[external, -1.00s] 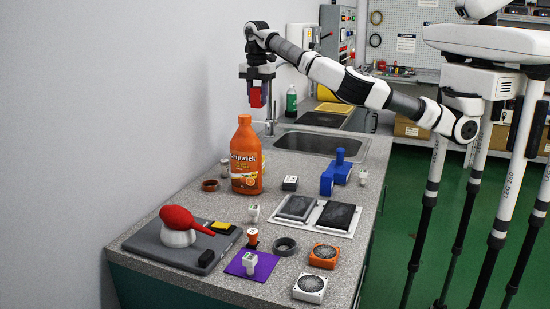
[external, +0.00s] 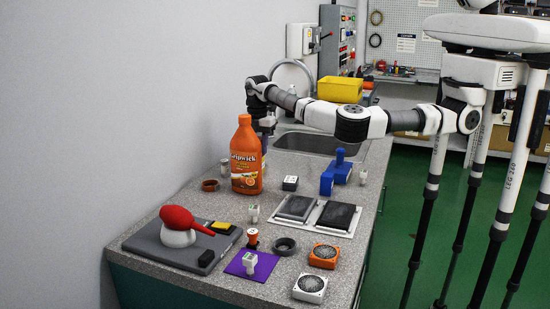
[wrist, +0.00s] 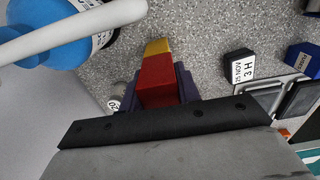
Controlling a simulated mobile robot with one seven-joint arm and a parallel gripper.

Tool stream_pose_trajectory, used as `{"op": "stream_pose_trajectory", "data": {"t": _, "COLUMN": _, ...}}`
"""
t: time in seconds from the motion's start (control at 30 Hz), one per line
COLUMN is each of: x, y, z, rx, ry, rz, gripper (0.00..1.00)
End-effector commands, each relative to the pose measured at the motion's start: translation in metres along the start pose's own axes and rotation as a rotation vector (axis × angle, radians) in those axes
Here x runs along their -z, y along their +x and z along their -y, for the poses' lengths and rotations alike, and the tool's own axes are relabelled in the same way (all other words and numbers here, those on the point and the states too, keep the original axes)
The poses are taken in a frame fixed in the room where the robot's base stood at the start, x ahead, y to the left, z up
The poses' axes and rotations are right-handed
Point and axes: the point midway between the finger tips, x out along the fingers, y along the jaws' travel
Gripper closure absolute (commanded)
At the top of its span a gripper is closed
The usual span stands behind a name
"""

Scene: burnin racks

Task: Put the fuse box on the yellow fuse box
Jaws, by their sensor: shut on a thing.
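In the wrist view my gripper (wrist: 157,90) is shut on the red fuse box (wrist: 157,78), with a dark finger on each side. The yellow fuse box (wrist: 157,47) shows directly beyond the red one, partly covered by it. I cannot tell whether the two touch or how much height lies between them. In the external view my gripper (external: 265,130) is low behind the orange bottle (external: 246,157), near the wall. Its fingertips, the red fuse box and the yellow one are hidden there.
A small black-and-white block (external: 290,183), blue part (external: 337,173) and framed dark panels (external: 318,213) stand right of the orange bottle. The sink (external: 312,143) lies behind.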

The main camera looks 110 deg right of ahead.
Motion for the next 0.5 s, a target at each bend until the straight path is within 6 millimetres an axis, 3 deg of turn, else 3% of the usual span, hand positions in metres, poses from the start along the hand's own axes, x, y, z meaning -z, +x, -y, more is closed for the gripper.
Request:
{"op": "stream_pose_trajectory", "data": {"t": 0.33, "x": 0.0001, "y": 0.0041, "z": -0.0002, "rx": -0.001, "ry": 0.0, "rz": 0.0, "gripper": 0.9}}
{"op": "stream_pose_trajectory", "data": {"t": 0.37, "x": 0.0001, "y": 0.0035, "z": -0.0003, "rx": -0.002, "ry": 0.0, "rz": 0.0, "gripper": 0.65}}
{"op": "stream_pose_trajectory", "data": {"t": 0.5, "x": 0.0001, "y": 0.0031, "z": -0.0003, "rx": -0.002, "ry": 0.0, "rz": 0.0, "gripper": 0.47}}
